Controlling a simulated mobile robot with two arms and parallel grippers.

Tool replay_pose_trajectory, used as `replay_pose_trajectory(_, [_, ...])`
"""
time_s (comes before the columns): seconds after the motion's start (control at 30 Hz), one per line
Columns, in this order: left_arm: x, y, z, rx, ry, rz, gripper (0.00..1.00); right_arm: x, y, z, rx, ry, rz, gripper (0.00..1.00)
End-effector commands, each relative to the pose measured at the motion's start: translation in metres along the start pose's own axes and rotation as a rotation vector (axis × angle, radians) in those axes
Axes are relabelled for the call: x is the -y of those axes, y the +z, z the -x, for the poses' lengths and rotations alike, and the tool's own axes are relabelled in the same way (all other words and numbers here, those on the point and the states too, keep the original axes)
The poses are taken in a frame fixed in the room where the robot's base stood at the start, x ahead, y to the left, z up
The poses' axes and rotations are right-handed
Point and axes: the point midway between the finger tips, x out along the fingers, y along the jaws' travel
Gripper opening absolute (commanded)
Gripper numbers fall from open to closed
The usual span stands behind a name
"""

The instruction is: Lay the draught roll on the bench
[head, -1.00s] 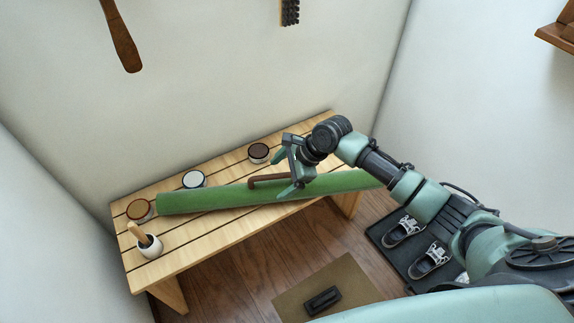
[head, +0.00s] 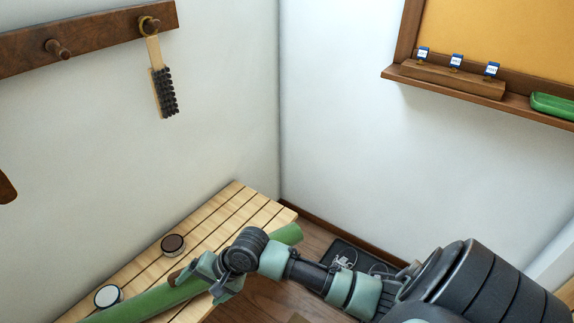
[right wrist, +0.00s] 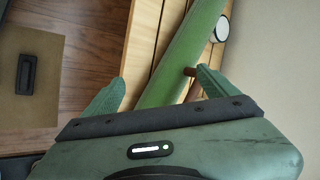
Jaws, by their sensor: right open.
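The draught roll is a long green cylinder (head: 150,302) lying along the slatted wooden bench (head: 236,203). A brown strap or handle (head: 175,277) stands on the roll beside my gripper. My right gripper (head: 207,284) is open over the roll. In the right wrist view, its two fingers (right wrist: 159,80) are spread to either side of the green roll (right wrist: 182,58), and the brown piece (right wrist: 190,71) is by the right finger. Whether the fingers touch the roll I cannot tell. My left gripper is not in view.
A brown-lidded tin (head: 173,243) and a white-lidded tin (head: 107,296) stand on the bench behind the roll. A brush (head: 162,90) hangs from the peg rail (head: 98,38). A dark tray (head: 350,260) lies on the floor. A ledge (head: 470,94) runs along the right wall.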

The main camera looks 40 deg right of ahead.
Motion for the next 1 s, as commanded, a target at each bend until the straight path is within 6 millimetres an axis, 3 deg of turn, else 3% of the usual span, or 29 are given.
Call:
replay_pose_trajectory(0.03, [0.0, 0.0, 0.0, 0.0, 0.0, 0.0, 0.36, -0.014, 0.011, -0.006, -0.017, -0.005, 0.103, 0.88])
replay_pose_trajectory(0.17, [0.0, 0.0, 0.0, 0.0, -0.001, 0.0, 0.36, -0.067, 0.017, -0.024, -0.083, 0.052, 0.383, 0.88])
replay_pose_trajectory(0.4, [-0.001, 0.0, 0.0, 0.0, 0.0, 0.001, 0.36, -0.237, 0.046, -0.057, -0.038, 0.351, 0.846, 0.88])
replay_pose_trajectory(0.53, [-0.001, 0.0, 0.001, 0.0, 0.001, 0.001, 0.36, -0.301, 0.067, -0.057, 0.04, 0.461, 1.019, 0.88])
replay_pose_trajectory(0.6, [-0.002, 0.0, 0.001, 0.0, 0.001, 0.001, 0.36, -0.322, 0.074, -0.056, 0.072, 0.494, 1.078, 0.88])
replay_pose_trajectory(0.7, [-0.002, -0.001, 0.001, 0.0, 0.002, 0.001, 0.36, -0.335, 0.08, -0.055, 0.095, 0.516, 1.121, 0.88])
replay_pose_trajectory(1.0, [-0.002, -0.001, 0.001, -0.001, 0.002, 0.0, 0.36, -0.337, 0.08, -0.054, 0.1, 0.519, 1.132, 0.88])
